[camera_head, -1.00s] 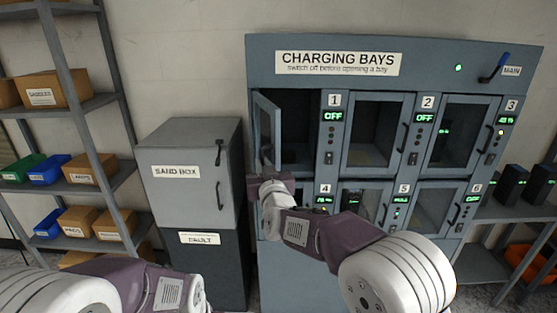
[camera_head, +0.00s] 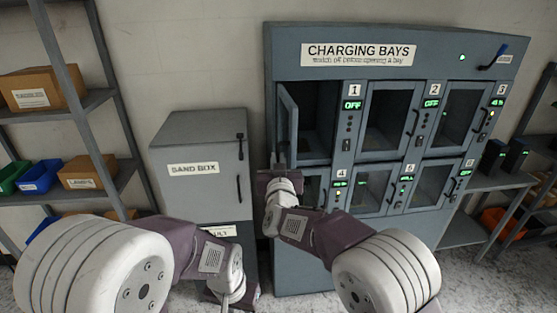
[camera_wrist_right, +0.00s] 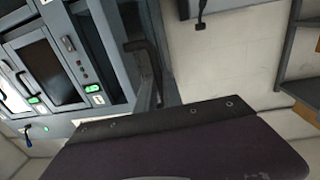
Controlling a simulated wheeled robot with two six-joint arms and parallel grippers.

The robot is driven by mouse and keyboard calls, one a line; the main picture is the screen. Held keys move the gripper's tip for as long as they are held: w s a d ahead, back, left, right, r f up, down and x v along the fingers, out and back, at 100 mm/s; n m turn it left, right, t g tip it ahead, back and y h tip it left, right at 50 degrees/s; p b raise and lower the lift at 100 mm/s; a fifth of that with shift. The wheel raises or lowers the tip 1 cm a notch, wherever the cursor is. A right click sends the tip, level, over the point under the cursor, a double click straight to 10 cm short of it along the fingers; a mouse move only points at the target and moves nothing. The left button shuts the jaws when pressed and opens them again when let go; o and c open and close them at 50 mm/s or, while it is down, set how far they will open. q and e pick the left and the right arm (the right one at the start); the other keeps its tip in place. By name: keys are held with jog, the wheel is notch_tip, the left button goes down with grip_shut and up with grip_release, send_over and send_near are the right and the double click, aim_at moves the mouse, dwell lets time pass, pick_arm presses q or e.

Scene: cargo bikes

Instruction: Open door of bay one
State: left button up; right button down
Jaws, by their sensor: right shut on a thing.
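The door of bay one (camera_head: 288,125) is the narrow grey framed door at the upper left of the charging bays cabinet (camera_head: 390,50). It stands swung out to the left, and the dark inside of bay one (camera_head: 318,115) shows. My right gripper (camera_head: 279,168) is at the door's lower free edge, shut on its handle. The dark bar handle (camera_wrist_right: 146,58) shows in the right wrist view, above my purple gripper body; the fingertips are hidden. Bay one's display (camera_head: 352,105) reads OFF. My left gripper (camera_head: 235,292) is low before the sand box, its fingers unclear.
The grey sand box cabinet (camera_head: 195,190) stands left of the charging cabinet, with a wall gap between them. Shelves with boxes and bins (camera_head: 75,105) stand at the far left. The other bay doors are closed. A shelf (camera_head: 490,180) with dark units is at the right.

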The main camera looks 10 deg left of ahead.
jog(key=shift+d+r, duration=0.1)
jog(key=shift+r, duration=0.3)
jog(key=c, duration=1.8)
grip_release()
jog(key=shift+c, duration=0.2)
jog(key=o, duration=0.3)
jog(key=shift+w+f, duration=0.1)
jog(key=shift+w, duration=0.05)
jog(key=shift+o, duration=0.2)
jog(key=shift+w+f, duration=0.1)
jog(key=shift+f, duration=0.1)
jog(key=b+v, duration=0.2)
jog(key=v, duration=0.7)
